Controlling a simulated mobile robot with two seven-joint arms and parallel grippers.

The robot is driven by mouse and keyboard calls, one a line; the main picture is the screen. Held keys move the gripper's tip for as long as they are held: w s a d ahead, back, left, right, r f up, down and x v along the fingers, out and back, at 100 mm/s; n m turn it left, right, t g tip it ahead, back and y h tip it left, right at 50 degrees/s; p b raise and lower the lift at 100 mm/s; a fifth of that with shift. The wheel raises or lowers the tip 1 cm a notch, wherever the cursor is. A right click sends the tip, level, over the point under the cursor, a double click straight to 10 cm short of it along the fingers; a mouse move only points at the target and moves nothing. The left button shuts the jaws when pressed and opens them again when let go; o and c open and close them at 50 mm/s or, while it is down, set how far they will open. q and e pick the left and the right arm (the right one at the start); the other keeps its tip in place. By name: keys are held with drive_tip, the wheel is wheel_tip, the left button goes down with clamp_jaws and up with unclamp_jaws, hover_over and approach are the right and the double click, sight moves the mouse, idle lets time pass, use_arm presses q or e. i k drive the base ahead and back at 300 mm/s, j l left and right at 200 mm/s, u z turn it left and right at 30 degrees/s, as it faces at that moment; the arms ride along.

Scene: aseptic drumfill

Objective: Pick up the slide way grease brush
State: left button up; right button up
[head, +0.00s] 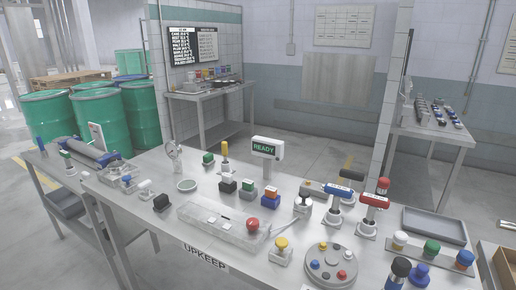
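I cannot pick out the slide way grease brush with certainty at this size. An upright yellow-handled tool (225,152) stands toward the back of the UPKEEP bench (150,222), and it may or may not be a brush. A thin pale rod (284,229) lies slanted near the bench middle, beside a small metal stand (302,206); its kind is unclear. Neither of my grippers shows in the head view.
A clear case (210,222) with a red knob (253,224) lies mid-bench. A READY display (267,148), a round button disc (331,264), red-handled (374,201) and blue-handled (338,190) fixtures and a grey tray (435,225) crowd it. Green drums (95,115) stand behind left.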

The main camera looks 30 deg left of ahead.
sight(224, 144)
drive_tip(key=u, duration=1.15)
